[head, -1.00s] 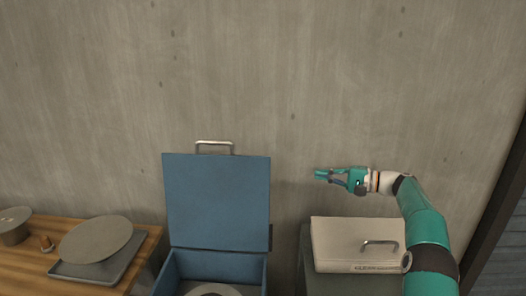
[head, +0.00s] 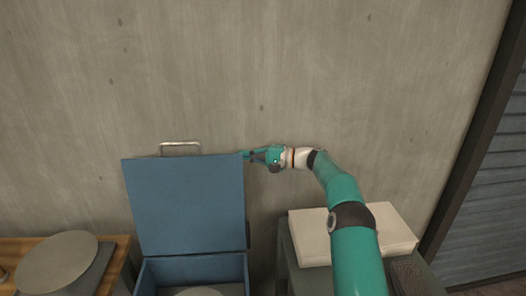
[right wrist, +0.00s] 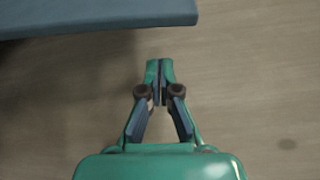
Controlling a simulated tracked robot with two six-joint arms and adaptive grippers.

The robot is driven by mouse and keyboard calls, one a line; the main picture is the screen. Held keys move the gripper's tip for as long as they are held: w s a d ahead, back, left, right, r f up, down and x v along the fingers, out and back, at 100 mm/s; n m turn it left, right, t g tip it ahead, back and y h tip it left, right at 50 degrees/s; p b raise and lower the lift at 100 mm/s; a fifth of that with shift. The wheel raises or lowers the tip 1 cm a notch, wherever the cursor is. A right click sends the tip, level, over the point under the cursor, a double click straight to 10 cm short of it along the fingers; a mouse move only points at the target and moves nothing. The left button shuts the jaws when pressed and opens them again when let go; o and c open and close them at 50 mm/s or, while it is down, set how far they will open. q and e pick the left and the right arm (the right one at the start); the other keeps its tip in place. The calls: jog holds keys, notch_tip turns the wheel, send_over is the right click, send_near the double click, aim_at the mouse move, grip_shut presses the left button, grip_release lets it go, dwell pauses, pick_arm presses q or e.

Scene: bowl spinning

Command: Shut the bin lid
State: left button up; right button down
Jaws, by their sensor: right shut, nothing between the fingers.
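The blue bin (head: 150,272) stands at lower centre-left in the head view. Its blue lid (head: 185,205) is raised upright against the wall side, with a metal handle (head: 180,144) on its top edge. My right gripper (head: 246,155) is shut and empty at the lid's upper right corner; I cannot tell whether it touches. In the right wrist view, the shut fingertips (right wrist: 159,68) point toward the wall, with the lid's edge (right wrist: 100,14) at upper left, apart from them in the picture. My left gripper is not in view.
A pale box (head: 398,232) sits on a dark stand (head: 293,268) to the right, under my right arm. A wooden table (head: 122,262) at left holds a grey round plate (head: 56,264). A concrete wall (head: 300,70) rises behind. A round grey object (head: 200,291) shows inside the bin.

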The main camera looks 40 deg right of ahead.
jog(key=s, duration=0.1)
jog(key=s+a, duration=0.2)
jog(key=shift+s+r, duration=0.25)
jog(key=shift+r, duration=0.15)
